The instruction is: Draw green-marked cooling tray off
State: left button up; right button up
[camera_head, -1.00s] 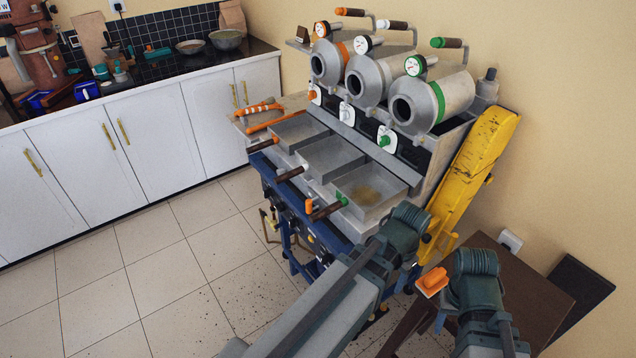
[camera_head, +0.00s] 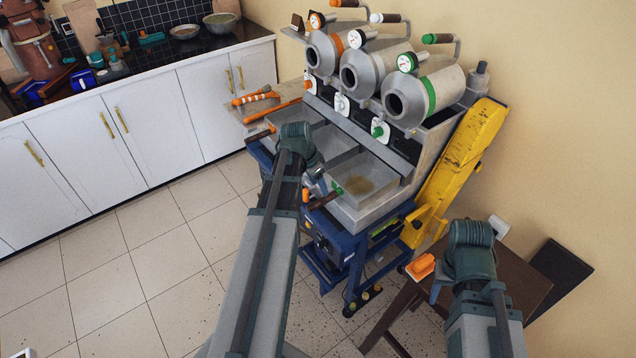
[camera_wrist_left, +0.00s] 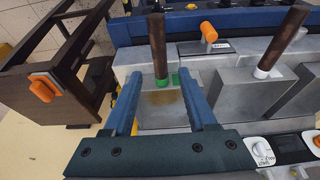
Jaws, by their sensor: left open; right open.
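The green-marked cooling tray (camera_head: 372,203) is a grey metal box with a brown stain inside, at the right end of a row of trays. Its dark wooden handle (camera_head: 322,201) has a green collar (camera_head: 338,190). My left gripper (camera_wrist_left: 163,72) is open and empty. In the left wrist view, the handle (camera_wrist_left: 157,40) and green collar stand between and just beyond its blue fingertips, with no contact visible. In the head view my left wrist hides part of the trays and most of that gripper. My right gripper (camera_head: 437,290) is open, low by the brown table, partly hidden.
The white-collared handle (camera_wrist_left: 282,40) of the neighbouring tray and an orange knob (camera_wrist_left: 208,32) are close by. Three roaster drums (camera_head: 405,95) stand above the trays. A yellow chute (camera_head: 465,150) is at right. The brown table (camera_head: 515,280) is near my right arm. Floor at left is clear.

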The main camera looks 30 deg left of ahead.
aim_at(324, 197)
pick_arm(q)
jog(key=b+x, duration=0.7)
jog(key=x, duration=0.1)
jog(key=shift+f+b, duration=0.15)
jog(key=shift+b, duration=0.2)
jog(key=shift+d, duration=0.1)
jog(key=c, duration=0.3)
grip_shut()
dwell(0.5)
